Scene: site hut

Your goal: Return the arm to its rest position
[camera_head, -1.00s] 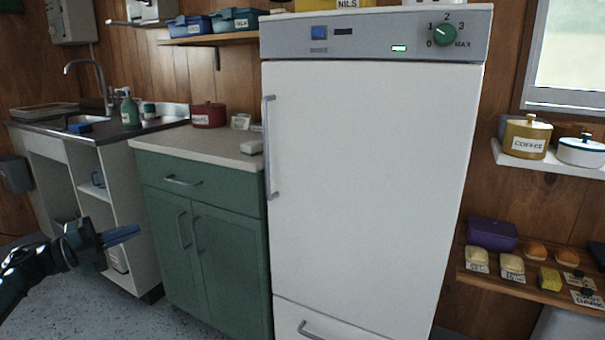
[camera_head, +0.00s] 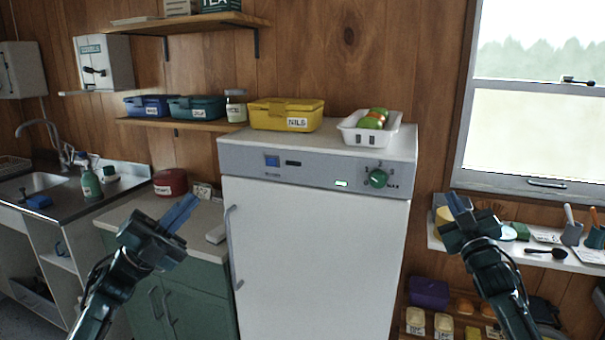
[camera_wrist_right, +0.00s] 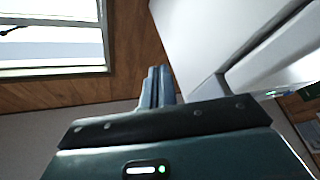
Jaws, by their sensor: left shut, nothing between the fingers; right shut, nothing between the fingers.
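My left gripper (camera_head: 178,213) is shut and empty, raised in front of the green cabinet (camera_head: 200,276) and its worktop in the head view. My right gripper (camera_head: 458,203) is shut and empty, raised at the right, in front of the white shelf below the window. In the right wrist view its closed fingers (camera_wrist_right: 156,87) point up toward the wood wall, with nothing between them. Both forearms come up from the bottom of the head view.
A white fridge (camera_head: 310,262) with a green dial stands between the grippers. On its top are a yellow box (camera_head: 286,114) and a white basket (camera_head: 348,129) with green and orange items. A window (camera_head: 535,120) and a cluttered shelf (camera_head: 590,262) are at the right.

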